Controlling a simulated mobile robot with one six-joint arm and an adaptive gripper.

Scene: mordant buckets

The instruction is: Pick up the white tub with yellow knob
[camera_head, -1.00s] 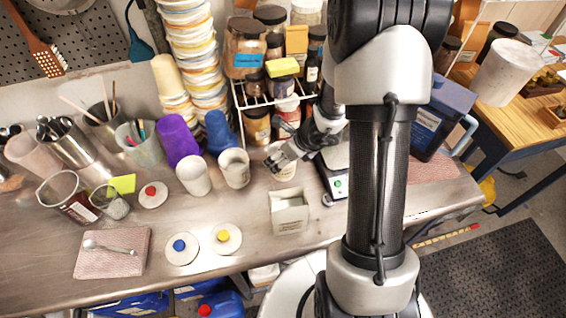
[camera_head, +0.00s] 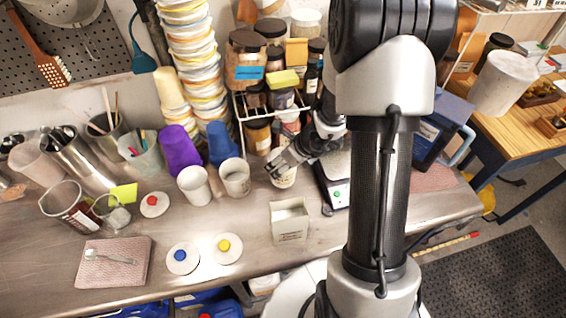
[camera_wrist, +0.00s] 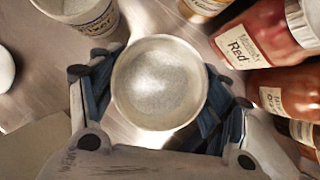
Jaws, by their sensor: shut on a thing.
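My gripper (camera_head: 281,163) is shut on a white tub (camera_head: 285,179) at the back of the bench. In the wrist view the tub (camera_wrist: 160,85) is seen from above between the two fingers, round and open, with pale greyish-white contents. No knob shows on it. A flat white disc with a yellow knob (camera_head: 227,248) lies apart on the bench front. Similar discs with a blue knob (camera_head: 182,258) and a red knob (camera_head: 154,205) lie to its left. I cannot tell whether the held tub is clear of the bench.
Two white cups (camera_head: 194,186) (camera_head: 235,178) stand left of my gripper. A white box (camera_head: 290,222) stands in front. A scale (camera_head: 336,185) is close on the right. A jar rack (camera_head: 262,110) is behind.

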